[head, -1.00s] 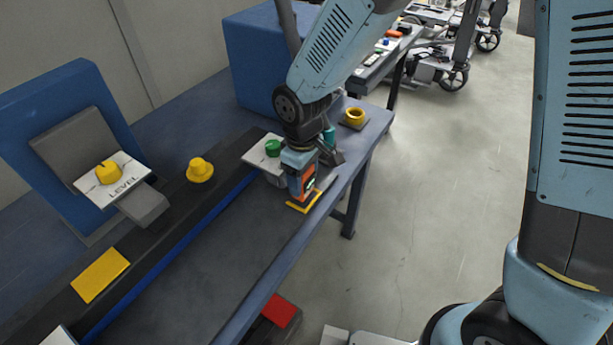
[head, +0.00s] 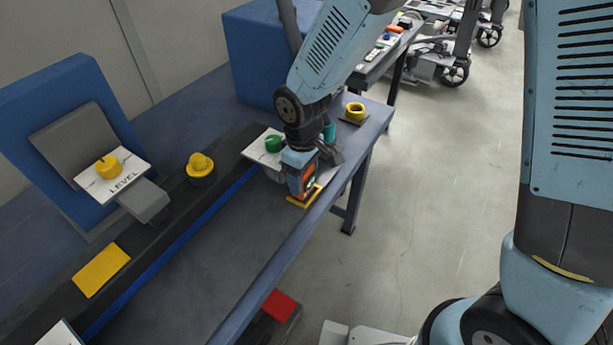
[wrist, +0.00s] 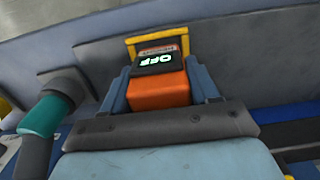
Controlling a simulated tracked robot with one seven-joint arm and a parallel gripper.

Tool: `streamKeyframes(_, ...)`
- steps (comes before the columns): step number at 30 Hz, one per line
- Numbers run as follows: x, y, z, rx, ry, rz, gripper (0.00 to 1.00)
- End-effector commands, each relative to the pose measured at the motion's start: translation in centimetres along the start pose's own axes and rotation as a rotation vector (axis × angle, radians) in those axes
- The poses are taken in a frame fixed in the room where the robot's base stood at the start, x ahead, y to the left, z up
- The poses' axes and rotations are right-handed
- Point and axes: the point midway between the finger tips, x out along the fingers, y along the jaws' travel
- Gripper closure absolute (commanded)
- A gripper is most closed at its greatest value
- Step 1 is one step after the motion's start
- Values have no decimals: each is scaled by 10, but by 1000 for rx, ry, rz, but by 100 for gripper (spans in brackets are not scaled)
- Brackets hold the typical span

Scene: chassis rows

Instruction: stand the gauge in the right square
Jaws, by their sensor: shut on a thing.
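The gauge (head: 309,180) is an orange block with a dark face. In the wrist view the gauge (wrist: 158,90) shows "OFF" in light letters on its dark face. My gripper (head: 301,183) is shut on it, with one finger on each side in the wrist view (wrist: 160,92). A yellow square outline (head: 315,200) lies on the bench right at the gauge's lower end; it also shows beyond the gauge in the wrist view (wrist: 130,42). The gauge covers part of the outline. I cannot tell whether its base touches the bench.
A green knob (head: 274,144) on a white plate stands just left of my gripper. A teal cylinder (head: 329,132) and a yellow ring (head: 355,111) are behind it. A yellow knob (head: 200,165) stands further left. The bench's front edge is close by on the right.

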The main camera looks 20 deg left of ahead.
Motion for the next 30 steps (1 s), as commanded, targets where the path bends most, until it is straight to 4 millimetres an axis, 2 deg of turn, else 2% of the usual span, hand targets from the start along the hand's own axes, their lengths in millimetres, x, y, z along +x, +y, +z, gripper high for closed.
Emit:
streamKeyframes(7,4,0,0,1,0,0,79)
streamKeyframes(8,4,0,0,1,1,0,38)
streamKeyframes(16,4,0,0,1,0,0,13)
streamKeyframes(25,3,0,0,1,0,0,10)
streamKeyframes(30,-11,1,0,1,3,2,10)
